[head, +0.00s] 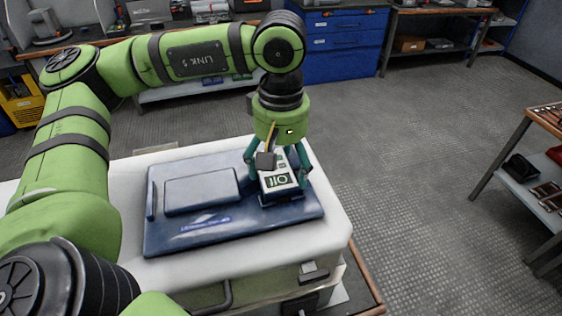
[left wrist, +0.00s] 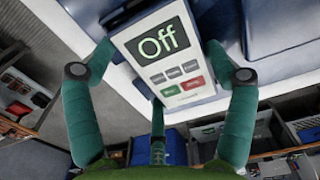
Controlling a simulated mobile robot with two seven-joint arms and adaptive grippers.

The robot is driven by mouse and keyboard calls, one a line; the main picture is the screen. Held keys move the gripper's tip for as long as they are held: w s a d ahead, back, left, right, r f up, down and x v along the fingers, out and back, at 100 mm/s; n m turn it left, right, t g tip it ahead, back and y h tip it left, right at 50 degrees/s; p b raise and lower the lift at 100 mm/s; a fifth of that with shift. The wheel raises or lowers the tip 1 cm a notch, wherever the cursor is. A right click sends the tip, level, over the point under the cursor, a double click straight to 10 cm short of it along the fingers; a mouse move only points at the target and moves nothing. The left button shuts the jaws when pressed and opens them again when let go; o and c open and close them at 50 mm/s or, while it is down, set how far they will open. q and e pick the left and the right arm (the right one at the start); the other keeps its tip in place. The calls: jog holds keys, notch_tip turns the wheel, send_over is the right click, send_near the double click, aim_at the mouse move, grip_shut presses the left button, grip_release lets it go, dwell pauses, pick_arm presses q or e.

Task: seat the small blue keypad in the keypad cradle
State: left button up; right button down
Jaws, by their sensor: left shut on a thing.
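The small keypad (head: 278,178) has a pale face, a lit display and several buttons. In the left wrist view the keypad (left wrist: 165,62) reads "Off", with a green and a red button below. My left gripper (head: 277,184) is shut on it with one teal finger on each side. The keypad is over the right end of a blue board (head: 190,229). A dark blue edge, apparently the keypad cradle (head: 282,201), shows just below it. The keypad and gripper hide most of that spot, so I cannot tell whether it is seated. My right gripper is out of view.
The board lies on a white cabinet top (head: 325,232) and has a raised blue slab (head: 200,190) to the left of the keypad. A shelf table (head: 545,200) stands at far right. Blue drawers (head: 343,45) stand behind. The grey floor between is clear.

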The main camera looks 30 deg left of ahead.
pick_arm(q)
jog(key=o, duration=1)
jog(key=shift+o, duration=0.2)
notch_tip(320, 180, up, 12)
